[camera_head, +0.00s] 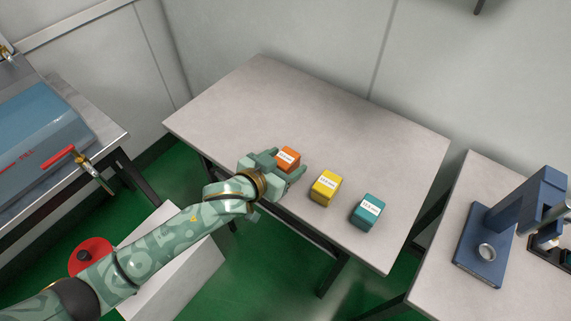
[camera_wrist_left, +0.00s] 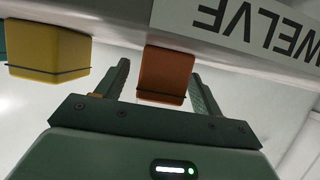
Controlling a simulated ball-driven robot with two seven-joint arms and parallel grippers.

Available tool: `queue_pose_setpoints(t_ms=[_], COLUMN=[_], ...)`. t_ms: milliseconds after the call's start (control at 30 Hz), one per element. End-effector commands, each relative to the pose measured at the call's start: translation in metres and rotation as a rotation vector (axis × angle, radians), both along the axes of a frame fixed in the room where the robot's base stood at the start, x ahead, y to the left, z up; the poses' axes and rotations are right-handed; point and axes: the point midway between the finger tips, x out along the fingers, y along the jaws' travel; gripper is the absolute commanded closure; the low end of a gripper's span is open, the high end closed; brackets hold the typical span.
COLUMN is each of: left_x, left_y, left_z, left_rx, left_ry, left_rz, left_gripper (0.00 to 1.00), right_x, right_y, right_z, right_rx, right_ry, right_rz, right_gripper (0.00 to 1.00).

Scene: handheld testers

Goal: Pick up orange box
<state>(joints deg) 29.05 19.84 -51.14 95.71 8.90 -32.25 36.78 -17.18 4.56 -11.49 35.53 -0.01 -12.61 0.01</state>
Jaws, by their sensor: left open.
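The orange box (camera_head: 288,158) sits on the grey table near its front edge, with a white label on it. My left gripper (camera_head: 283,165) is at the box with its fingers open, one on each side of it. In the left wrist view the orange box (camera_wrist_left: 166,76) stands between the two open fingers (camera_wrist_left: 160,88), and gaps show on both sides. The view does not show it gripped. My right gripper is in neither view.
A yellow box (camera_head: 326,187) and a teal box (camera_head: 368,210) stand to the right on the same table (camera_head: 260,95). The yellow box also shows in the left wrist view (camera_wrist_left: 48,55). The table behind the boxes is clear. A blue press (camera_head: 490,240) stands on the right-hand table.

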Motion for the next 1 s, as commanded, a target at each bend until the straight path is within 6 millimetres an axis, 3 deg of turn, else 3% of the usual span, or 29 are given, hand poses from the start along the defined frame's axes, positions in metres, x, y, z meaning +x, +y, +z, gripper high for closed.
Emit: queue_pose_setpoints(t_ms=[33,200,400,600,1000], left_x=[0.006,0.018,0.019,0.018,0.019], left_y=[-0.005,-0.014,-0.014,-0.014,-0.014], left_z=[-0.013,-0.014,-0.012,-0.012,-0.003], left_rx=[0.000,0.000,0.000,0.001,0.000], left_ry=[0.005,0.002,0.001,0.001,-0.001], left_rz=[-0.001,-0.001,-0.001,0.000,0.000], left_gripper=[0.33,0.33,0.33,0.82,0.82], right_x=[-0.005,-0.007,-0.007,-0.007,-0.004], right_y=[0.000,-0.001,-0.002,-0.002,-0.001], right_z=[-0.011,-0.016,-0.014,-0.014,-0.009], right_rx=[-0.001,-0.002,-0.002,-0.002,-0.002], right_ry=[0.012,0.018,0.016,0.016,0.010], right_rz=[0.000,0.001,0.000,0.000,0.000], right_gripper=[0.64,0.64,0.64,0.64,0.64])
